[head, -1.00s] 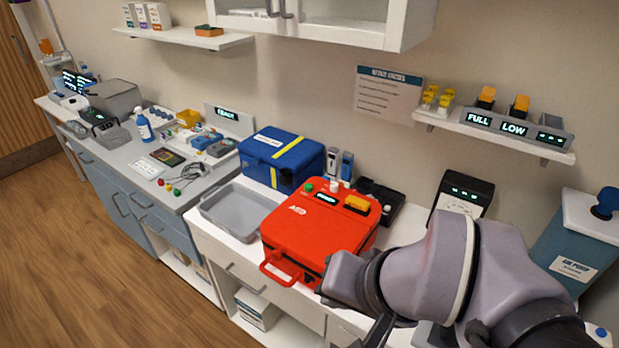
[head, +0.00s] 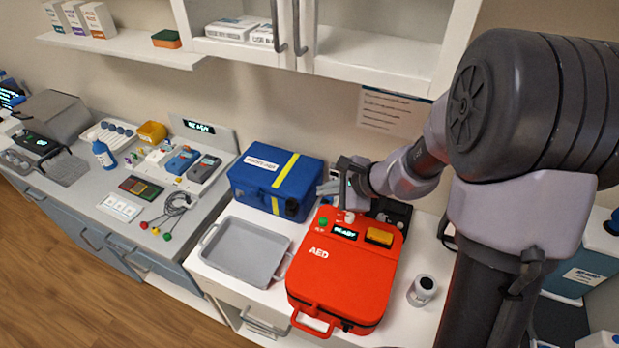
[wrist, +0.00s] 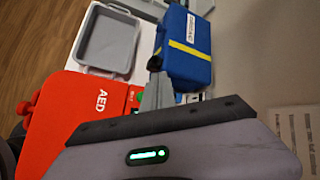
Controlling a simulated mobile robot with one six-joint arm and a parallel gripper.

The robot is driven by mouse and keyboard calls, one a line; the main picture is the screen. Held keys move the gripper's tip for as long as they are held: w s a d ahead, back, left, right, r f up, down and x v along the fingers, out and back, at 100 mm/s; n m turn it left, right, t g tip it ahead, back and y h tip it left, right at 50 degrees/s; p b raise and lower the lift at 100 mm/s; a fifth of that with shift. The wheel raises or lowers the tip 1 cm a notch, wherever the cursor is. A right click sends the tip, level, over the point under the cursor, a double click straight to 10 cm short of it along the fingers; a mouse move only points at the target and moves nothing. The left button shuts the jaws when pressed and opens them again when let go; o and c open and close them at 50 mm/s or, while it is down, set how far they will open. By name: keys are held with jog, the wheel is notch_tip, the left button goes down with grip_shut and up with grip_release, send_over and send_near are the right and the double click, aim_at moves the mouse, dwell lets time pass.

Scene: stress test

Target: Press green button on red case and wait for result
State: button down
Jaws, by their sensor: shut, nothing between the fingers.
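The red AED case (head: 345,280) lies on the white counter, its handle toward the front. The green button (head: 323,221) is at its back left corner, beside a small display (head: 344,232) that appears to read READY. My gripper (head: 324,188) is shut and empty. It is above the back edge of the case, close to the blue case's right side, apart from the button as far as I can tell. In the wrist view the shut fingers (wrist: 158,92) are beside the red case (wrist: 85,125), and the gripper partly hides the case's control end.
The blue case (head: 278,183) with a yellow stripe stands behind left. A wall cabinet (head: 370,55) hangs above.

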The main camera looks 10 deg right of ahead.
aim_at(326, 222)
jog(key=shift+w+d+f+m, duration=0.25)
jog(key=shift+w+d+m, duration=0.05)
jog(key=shift+d, duration=0.05)
jog(key=shift+s, duration=0.1)
jog(key=shift+f, duration=0.1)
notch_tip(326, 222, down, 8)
jog(key=b, duration=0.6)
jog(key=shift+f+b, duration=0.1)
jog(key=shift+b, duration=0.2)
jog(key=shift+f, duration=0.2)
jog(key=shift+f+b, duration=0.1)
jog(key=shift+b, duration=0.3)
dwell(0.9)
jog(key=shift+f+b, duration=0.35)
jog(key=shift+b, duration=0.15)
